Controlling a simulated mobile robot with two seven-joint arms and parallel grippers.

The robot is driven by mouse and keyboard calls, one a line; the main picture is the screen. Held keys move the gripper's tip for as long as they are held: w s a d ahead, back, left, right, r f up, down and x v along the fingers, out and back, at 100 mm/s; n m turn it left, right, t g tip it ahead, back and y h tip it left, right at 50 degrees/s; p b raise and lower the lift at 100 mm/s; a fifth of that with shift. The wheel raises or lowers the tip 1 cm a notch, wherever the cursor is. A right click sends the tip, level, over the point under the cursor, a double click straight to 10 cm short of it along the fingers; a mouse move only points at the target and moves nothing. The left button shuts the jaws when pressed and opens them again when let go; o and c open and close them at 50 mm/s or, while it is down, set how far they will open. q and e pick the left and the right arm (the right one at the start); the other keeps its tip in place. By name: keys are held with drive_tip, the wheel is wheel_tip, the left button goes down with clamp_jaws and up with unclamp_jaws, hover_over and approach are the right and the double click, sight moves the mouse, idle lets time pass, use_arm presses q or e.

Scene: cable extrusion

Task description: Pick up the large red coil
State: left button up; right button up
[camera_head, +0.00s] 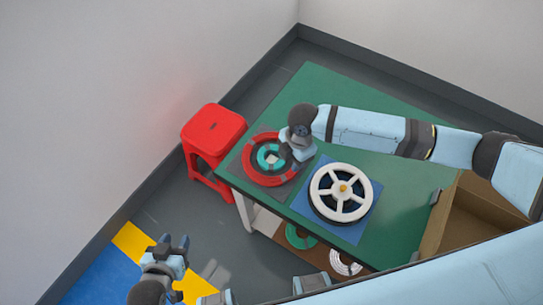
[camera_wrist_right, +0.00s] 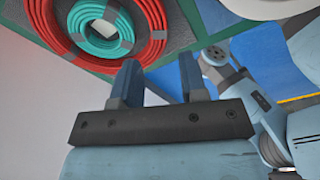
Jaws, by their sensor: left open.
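The large red coil (camera_head: 250,176) lies flat on a grey mat on the green table, with a smaller teal coil (camera_head: 262,158) inside its ring. Both also show at the upper left of the right wrist view, the red coil (camera_wrist_right: 55,35) around the teal one (camera_wrist_right: 84,38). My right gripper (camera_wrist_right: 160,75) is open and empty, its two fingers apart. In the head view its hand is above the coil's right side and hides part of it. My left gripper (camera_head: 175,244) is open and empty, low over the floor at the lower left, away from the table.
A white spoked reel (camera_head: 325,206) stands on a blue mat right of the coil. A red stool (camera_head: 214,131) is beside the table's left edge. A cardboard box (camera_head: 462,222) is at the right. More coils (camera_head: 300,237) lie below the table. The green table's back (camera_head: 330,88) is clear.

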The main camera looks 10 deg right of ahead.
sight(288, 176)
drive_tip(key=f, duration=0.6)
drive_tip(key=a+f, duration=0.1)
drive_tip(key=f, duration=0.2)
drive_tip(key=shift+s+p, duration=0.1)
drive_tip(key=shift+p, duration=0.3)
drive_tip(key=shift+r, duration=0.1)
drive_tip(key=shift+c, duration=0.5)
clamp_jaws()
